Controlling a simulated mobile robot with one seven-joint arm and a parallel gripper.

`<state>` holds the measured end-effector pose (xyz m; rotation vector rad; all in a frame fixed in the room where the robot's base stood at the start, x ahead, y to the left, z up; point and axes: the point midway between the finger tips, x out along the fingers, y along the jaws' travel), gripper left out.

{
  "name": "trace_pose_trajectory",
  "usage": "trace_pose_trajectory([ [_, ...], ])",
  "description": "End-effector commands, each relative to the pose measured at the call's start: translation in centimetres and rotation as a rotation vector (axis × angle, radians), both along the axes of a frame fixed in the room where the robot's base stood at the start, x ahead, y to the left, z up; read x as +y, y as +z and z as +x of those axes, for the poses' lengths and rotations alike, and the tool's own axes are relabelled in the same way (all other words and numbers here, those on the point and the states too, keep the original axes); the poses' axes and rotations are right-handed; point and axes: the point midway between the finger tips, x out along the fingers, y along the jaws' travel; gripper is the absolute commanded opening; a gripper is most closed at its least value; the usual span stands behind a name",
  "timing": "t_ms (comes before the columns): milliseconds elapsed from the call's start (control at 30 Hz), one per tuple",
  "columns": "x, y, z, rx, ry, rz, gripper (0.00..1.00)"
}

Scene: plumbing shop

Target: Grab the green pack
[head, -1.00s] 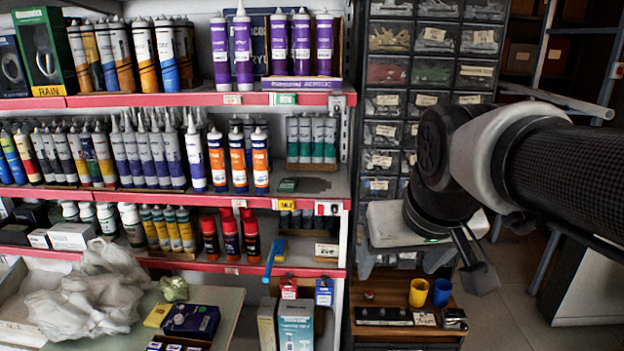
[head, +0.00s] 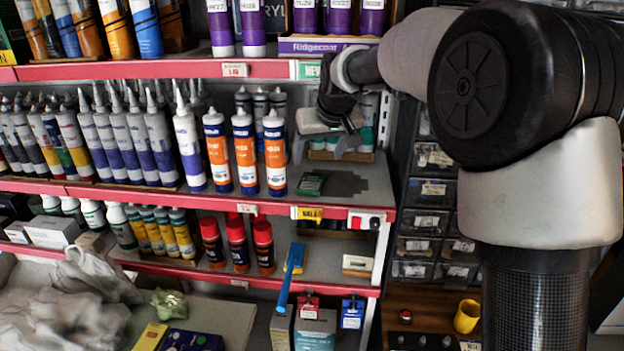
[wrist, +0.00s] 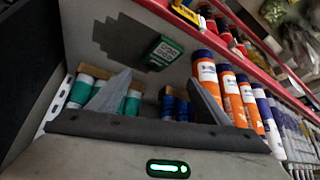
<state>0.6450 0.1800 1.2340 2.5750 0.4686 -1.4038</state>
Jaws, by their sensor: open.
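The green pack (head: 311,184) is a small flat dark-green box lying on the middle shelf, just right of the orange-and-white tubes. In the wrist view the green pack (wrist: 163,52) shows its printed top, beyond and roughly between my two fingertips. My gripper (head: 324,152) is open and empty, above and slightly behind the pack in the head view, and apart from it. Its two grey fingers also frame the wrist view (wrist: 162,80). Nothing covers the pack.
Orange-and-white tubes (head: 245,152) stand close left of the pack. White-and-green tubes (head: 367,125) stand in a box behind my gripper. The upper shelf edge (head: 200,70) runs above the arm's end. Bare shelf (head: 365,183) lies right of the pack.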

Motion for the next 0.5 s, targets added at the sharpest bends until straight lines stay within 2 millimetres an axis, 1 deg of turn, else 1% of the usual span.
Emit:
trace_pose_trajectory([
  [33, 0.2, -0.9, 0.4, 0.005, 0.001, -0.001, 0.71],
  [200, 0.7, -3.5, 1.9, 0.005, 0.0, 0.0, 0.71],
  [300, 0.9, -4.4, 2.5, 0.003, -0.001, -0.001, 0.71],
  [433, 1.0, -5.0, 2.8, 0.002, -0.001, -0.001, 0.71],
  [500, 1.1, -5.7, 3.0, 0.004, -0.001, -0.002, 0.71],
])
